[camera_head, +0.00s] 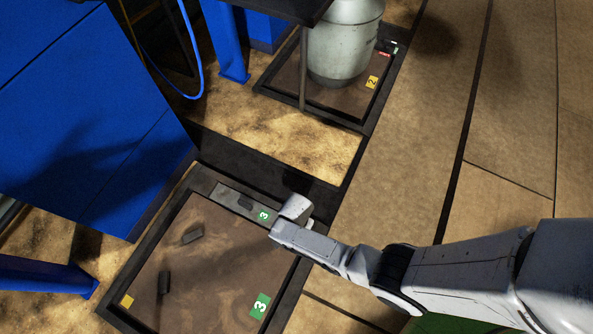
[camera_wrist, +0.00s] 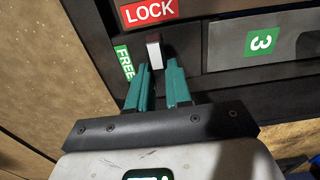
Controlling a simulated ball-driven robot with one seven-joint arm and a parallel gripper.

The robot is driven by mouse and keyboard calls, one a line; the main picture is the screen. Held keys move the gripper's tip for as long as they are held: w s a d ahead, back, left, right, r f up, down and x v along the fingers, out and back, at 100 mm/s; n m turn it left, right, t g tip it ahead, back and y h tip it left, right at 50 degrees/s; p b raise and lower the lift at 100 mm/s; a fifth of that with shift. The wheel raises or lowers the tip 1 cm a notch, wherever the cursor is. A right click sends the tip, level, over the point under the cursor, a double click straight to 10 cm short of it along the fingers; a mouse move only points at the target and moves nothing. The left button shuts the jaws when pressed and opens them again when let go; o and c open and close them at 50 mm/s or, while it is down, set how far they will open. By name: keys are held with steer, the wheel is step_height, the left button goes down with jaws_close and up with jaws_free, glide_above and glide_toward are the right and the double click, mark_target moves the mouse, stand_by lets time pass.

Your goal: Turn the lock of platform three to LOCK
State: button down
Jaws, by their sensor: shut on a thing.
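Platform three (camera_head: 215,252) is a brown plate in a dark frame at the lower middle of the head view, with green "3" labels. Its lock is a small pale lever (camera_wrist: 154,48) in the wrist view. The red LOCK label (camera_wrist: 150,11) lies just above the lever, and the green FREE label (camera_wrist: 124,62) lies to its left. My gripper (camera_wrist: 157,66) has its teal fingers closed on the lever, one on each side. In the head view my gripper (camera_head: 292,212) is at the platform's upper right corner and hides the lock there.
A grey plate with a green "3" label (camera_wrist: 262,42) is right of the lever. Platform two (camera_head: 290,85), carrying a metal canister (camera_head: 345,40), stands behind. A blue cabinet (camera_head: 80,110) is at left. Open floor lies at right.

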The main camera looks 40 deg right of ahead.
stand_by(0.4)
steer(key=c, duration=1)
jaws_free()
steer(key=shift+c, duration=0.2)
steer(key=shift+r, duration=0.1)
step_height(320, 180, up, 11)
steer(key=p, duration=0.7)
steer(key=shift+f, duration=0.2)
